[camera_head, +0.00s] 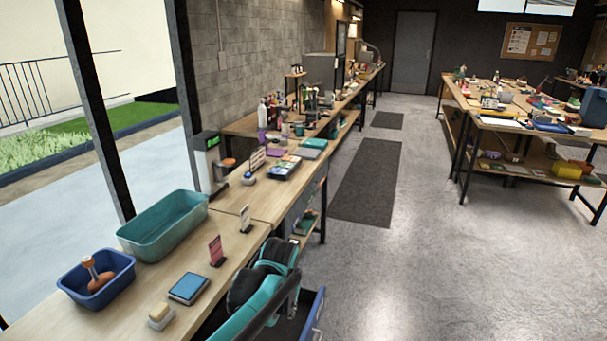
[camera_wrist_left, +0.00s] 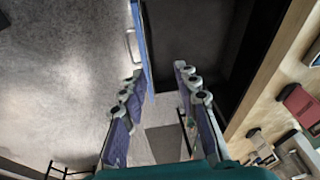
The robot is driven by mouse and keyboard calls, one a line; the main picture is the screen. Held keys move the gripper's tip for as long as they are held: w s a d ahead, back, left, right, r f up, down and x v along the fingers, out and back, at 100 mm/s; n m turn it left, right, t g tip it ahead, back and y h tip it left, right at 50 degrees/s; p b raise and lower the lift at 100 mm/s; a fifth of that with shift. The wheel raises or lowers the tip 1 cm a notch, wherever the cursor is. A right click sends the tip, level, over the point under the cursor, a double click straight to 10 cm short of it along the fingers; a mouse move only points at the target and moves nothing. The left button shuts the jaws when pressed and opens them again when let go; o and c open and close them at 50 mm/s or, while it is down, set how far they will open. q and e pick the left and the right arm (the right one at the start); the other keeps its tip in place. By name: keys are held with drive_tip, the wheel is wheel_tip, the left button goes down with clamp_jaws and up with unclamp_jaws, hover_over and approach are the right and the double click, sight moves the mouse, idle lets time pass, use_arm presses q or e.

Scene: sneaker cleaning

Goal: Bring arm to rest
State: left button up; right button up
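My left gripper (camera_wrist_left: 158,75) shows in the left wrist view with its two fingers apart and nothing between them. Past the fingers are the grey floor and the blue rim (camera_wrist_left: 143,45) of a dark open drawer or bin. In the head view a teal and black arm (camera_head: 262,292) of mine is at the bottom, by the near bench's front edge; its fingers cannot be made out there. The blue rim (camera_head: 316,314) is just right of this arm. My right gripper is in neither view.
The near bench (camera_head: 238,262) holds a teal tub (camera_head: 163,224), a blue bin (camera_head: 97,279) with an orange-handled tool, a blue flat item (camera_head: 189,288), a sponge-like block (camera_head: 161,316) and a pink sign (camera_head: 216,250). Open floor (camera_head: 420,270) lies right; another table (camera_head: 500,118) stands beyond.

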use_arm(q)
drive_tip(key=s+a+r+n+t, duration=0.1)
drive_tip(key=s+a+t, duration=0.1)
drive_tip(key=s+a, duration=0.4)
drive_tip(key=s+a+r+n+t, duration=0.1)
drive_tip(key=s+a, duration=0.5)
drive_tip(key=s, duration=0.8)
drive_tip(key=shift+n+t, duration=0.3)
drive_tip(key=shift+t, duration=0.3)
